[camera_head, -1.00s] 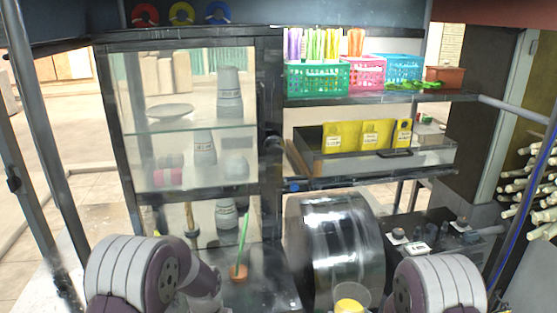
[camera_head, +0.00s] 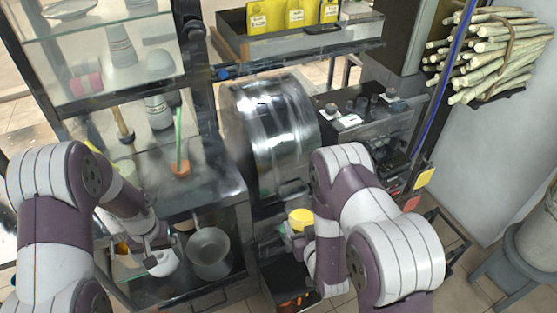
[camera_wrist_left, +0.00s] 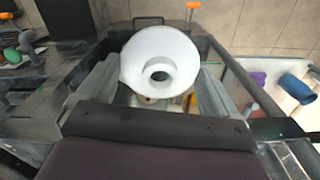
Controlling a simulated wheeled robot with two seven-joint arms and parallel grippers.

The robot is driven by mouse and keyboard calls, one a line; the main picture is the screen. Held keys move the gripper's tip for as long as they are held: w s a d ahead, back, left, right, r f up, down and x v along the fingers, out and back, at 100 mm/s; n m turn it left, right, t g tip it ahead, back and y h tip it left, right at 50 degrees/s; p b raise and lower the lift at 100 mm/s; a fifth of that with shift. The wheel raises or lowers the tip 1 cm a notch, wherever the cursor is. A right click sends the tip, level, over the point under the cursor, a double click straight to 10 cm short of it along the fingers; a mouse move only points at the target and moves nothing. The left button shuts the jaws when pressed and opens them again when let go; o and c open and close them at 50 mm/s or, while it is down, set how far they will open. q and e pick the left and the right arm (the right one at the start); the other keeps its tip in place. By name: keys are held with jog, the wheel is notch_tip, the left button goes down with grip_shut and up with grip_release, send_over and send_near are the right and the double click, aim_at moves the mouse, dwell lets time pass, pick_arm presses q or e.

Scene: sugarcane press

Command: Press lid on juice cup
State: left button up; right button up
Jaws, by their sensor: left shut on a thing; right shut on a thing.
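The juice cup (camera_head: 300,217), seen from above with yellow inside its rim, is at the lower middle of the head view. My right gripper (camera_head: 300,240) is beside it and appears shut on it; the forearm hides much of the grip. My left gripper (camera_head: 155,248) is at the lower left, apart from the cup, shut on a white round lid (camera_head: 163,263). In the left wrist view the lid (camera_wrist_left: 160,58) is between the two fingers, with a raised ring and a hole in its middle.
A metal drum (camera_head: 272,125) stands behind the cup. A metal pot (camera_head: 209,250) sits between my two grippers. An orange pot with a green stick (camera_head: 180,170) stands on the counter at left. Sugarcane stalks (camera_head: 490,50) are racked at right.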

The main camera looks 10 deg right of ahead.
jog(key=s+a+n+g+y, duration=0.1)
jog(key=a+n+g+y, duration=0.2)
jog(key=a+n+y, duration=0.5)
jog(key=a, duration=0.6)
jog(key=shift+s+a+y, duration=0.35)
jog(key=shift+s+y, duration=0.05)
pick_arm(q)
jog(key=d+r+m, duration=0.8)
jog(key=d+m, duration=0.3)
jog(key=m, duration=0.4)
jog(key=d+r+m, duration=0.8)
jog(key=d+m, duration=0.3)
jog(key=m, duration=0.4)
jog(key=shift+s+r, duration=0.3)
jog(key=shift+s, duration=0.05)
jog(key=shift+f, duration=2.05)
